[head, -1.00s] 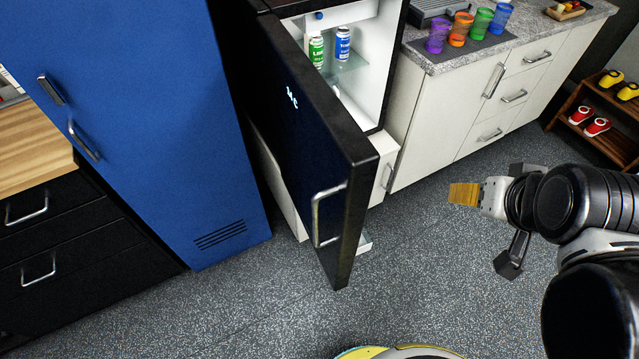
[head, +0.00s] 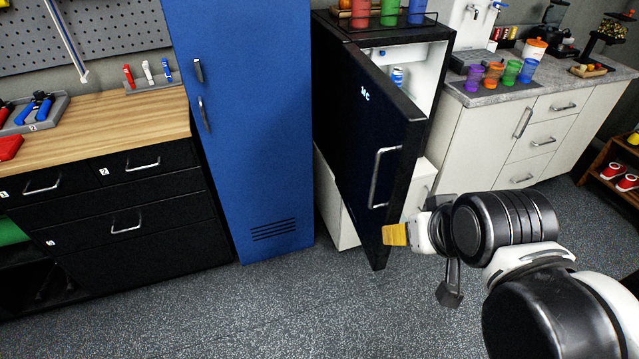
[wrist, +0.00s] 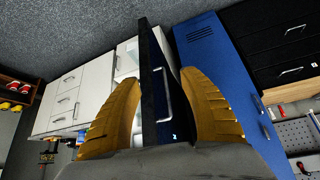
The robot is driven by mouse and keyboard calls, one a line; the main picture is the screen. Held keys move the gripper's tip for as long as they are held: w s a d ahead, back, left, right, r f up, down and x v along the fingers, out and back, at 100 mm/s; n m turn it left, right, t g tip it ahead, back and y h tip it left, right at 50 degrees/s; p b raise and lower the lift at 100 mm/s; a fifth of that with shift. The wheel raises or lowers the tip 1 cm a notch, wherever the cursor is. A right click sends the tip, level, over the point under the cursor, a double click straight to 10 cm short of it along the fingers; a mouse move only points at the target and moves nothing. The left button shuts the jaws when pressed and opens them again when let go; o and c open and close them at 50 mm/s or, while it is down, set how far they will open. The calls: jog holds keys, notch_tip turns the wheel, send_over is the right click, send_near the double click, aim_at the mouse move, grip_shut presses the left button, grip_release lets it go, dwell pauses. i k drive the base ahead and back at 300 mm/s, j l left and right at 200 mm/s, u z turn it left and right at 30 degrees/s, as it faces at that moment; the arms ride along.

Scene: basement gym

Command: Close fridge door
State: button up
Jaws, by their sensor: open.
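The black fridge door (head: 362,125) stands open, swung out toward me, with a silver bar handle (head: 380,178) near its free edge. Part of the white fridge interior (head: 425,70) with a can shows behind it. My gripper (head: 394,235) has yellow fingers and overlaps the door's lower free edge in the head view; I cannot tell whether it touches. In the wrist view my gripper (wrist: 161,80) is open and empty, its fingers spread apart. The door (wrist: 152,80), seen nearly edge-on, and its handle (wrist: 163,95) appear between the fingers, beyond them.
A tall blue locker (head: 245,130) stands left of the fridge, beside a black drawer unit (head: 130,225) with a wooden top. White cabinets (head: 490,145) with cups on the counter stand right of the fridge. The grey speckled floor (head: 290,305) in front is clear.

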aim_at(381, 130)
jog(key=k+z, duration=0.25)
jog(key=z, duration=0.15)
jog(key=k+z, duration=0.2)
jog(key=z, duration=0.15)
jog(key=k+l+z, duration=0.15)
jog(key=z, duration=0.25)
jog(key=k, duration=0.05)
